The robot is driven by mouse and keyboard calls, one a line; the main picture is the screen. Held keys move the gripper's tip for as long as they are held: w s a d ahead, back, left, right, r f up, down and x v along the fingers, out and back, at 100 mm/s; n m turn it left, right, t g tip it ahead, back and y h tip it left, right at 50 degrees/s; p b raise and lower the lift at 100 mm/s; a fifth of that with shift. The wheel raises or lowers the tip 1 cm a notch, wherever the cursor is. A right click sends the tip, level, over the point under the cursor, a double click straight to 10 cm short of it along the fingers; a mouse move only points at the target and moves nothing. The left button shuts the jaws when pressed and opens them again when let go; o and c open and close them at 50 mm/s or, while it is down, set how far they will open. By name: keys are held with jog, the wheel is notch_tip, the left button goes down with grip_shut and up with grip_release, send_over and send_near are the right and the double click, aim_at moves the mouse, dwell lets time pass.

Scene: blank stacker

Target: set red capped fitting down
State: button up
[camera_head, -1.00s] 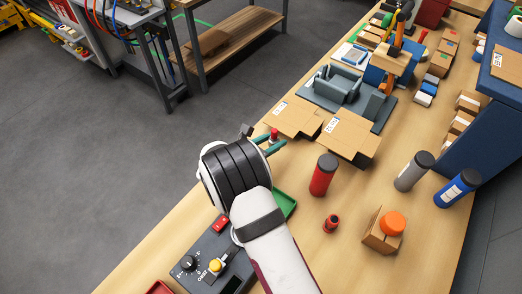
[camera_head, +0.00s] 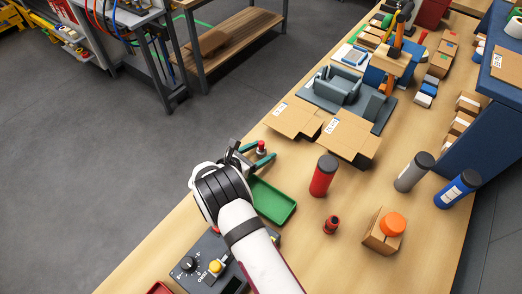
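The red capped fitting (camera_head: 261,147) is a small upright piece with a red top, at the far left edge of the table. My gripper (camera_head: 263,151) is beside it, with one green-tipped finger on each side. The view is too small to tell whether the fingers touch it or stand a little apart, or whether its base rests on the table. A second small red and dark fitting (camera_head: 331,224) stands on the table to the right of my arm.
A green tray (camera_head: 270,201) lies just below my gripper. A red bottle (camera_head: 323,176) with a black cap stands to its right. Open cardboard boxes (camera_head: 345,134) lie beyond the gripper. A control box (camera_head: 205,262) is near my arm. Bare tabletop lies between tray and bottle.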

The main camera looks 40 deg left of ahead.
jog(key=shift+s+r, duration=0.1)
jog(key=shift+r, duration=0.1)
jog(key=v, duration=1.1)
jog(key=shift+s+r, duration=0.15)
jog(key=shift+s, duration=0.25)
jog(key=w+d+r+m+g+h, duration=0.2)
jog(key=w+d+r+m+h, duration=0.15)
jog(key=d+r+m, duration=0.35)
jog(key=w+d+r+m+g+h, duration=0.2)
jog(key=w+d+m+g, duration=0.15)
jog(key=d, duration=0.65)
jog(key=s+d+r+m+g, duration=0.2)
jog(key=d+r+m+g, duration=0.2)
jog(key=d+m, duration=0.6)
jog(key=s+d+r+m+g+y, duration=0.4)
jog(key=s+d+m+g, duration=0.1)
jog(key=s+d+m, duration=0.7)
jog(key=s+m+y, duration=0.4)
jog(key=s+m, duration=0.3)
jog(key=m, duration=0.1)
jog(key=shift+a+r+t+y, duration=0.25)
jog(key=shift+t+y, duration=0.1)
jog(key=shift+t, duration=0.1)
